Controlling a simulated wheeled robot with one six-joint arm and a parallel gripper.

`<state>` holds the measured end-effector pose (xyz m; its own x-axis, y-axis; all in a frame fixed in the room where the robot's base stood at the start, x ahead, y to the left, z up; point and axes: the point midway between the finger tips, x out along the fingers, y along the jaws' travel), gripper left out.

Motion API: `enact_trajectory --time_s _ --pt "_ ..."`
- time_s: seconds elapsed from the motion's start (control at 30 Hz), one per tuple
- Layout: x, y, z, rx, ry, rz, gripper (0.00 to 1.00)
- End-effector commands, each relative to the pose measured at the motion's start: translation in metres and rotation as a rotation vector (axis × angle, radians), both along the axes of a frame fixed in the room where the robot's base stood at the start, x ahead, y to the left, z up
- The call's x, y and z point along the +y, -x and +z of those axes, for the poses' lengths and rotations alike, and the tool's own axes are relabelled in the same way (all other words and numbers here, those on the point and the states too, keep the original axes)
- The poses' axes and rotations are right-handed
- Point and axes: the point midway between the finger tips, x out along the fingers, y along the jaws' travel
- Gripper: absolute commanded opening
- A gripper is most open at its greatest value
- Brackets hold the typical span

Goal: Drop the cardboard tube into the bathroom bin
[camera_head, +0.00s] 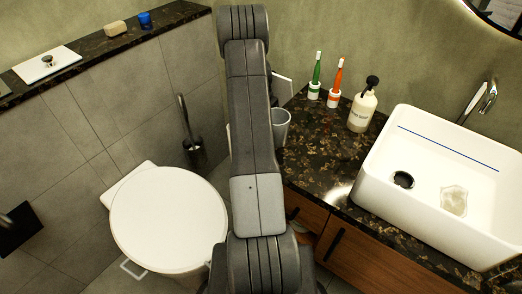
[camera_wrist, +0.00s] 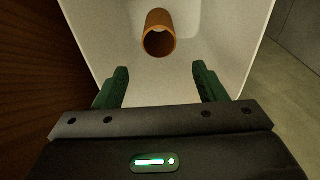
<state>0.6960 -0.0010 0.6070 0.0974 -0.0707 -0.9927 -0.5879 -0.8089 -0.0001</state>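The cardboard tube (camera_wrist: 159,34) is brown and hollow, with its open end facing the wrist camera. In the wrist view it lies inside a white-walled container (camera_wrist: 97,40), which looks like the bathroom bin. My gripper (camera_wrist: 160,80) is open, its two green fingers wide apart with nothing between them. The tube is beyond the fingertips and looks apart from them. In the head view my arm hides the gripper and the tube. A pale grey bin-like vessel (camera_head: 281,127) shows partly behind the arm there; I cannot tell if it is the same container.
The toilet (camera_head: 168,220) with its lid down is left of my arm, with a dark toilet brush (camera_head: 193,150) behind it. At right, a dark stone counter (camera_head: 315,150) bears a white basin (camera_head: 440,180), a soap bottle (camera_head: 362,108) and two toothbrushes. A brown surface (camera_wrist: 40,60) flanks the container.

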Motion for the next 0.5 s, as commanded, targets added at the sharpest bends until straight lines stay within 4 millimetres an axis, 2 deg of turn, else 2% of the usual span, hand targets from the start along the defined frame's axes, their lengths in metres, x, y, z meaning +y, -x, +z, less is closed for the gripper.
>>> enact_trajectory --time_s 0.3,0.37,0.5 --pt "0.0 0.0 0.003 0.0 0.0 0.0 0.65" --pt "0.001 0.0 0.007 -0.001 0.0 0.0 0.65" --pt "0.002 0.002 0.031 -0.004 -0.001 0.0 0.65"
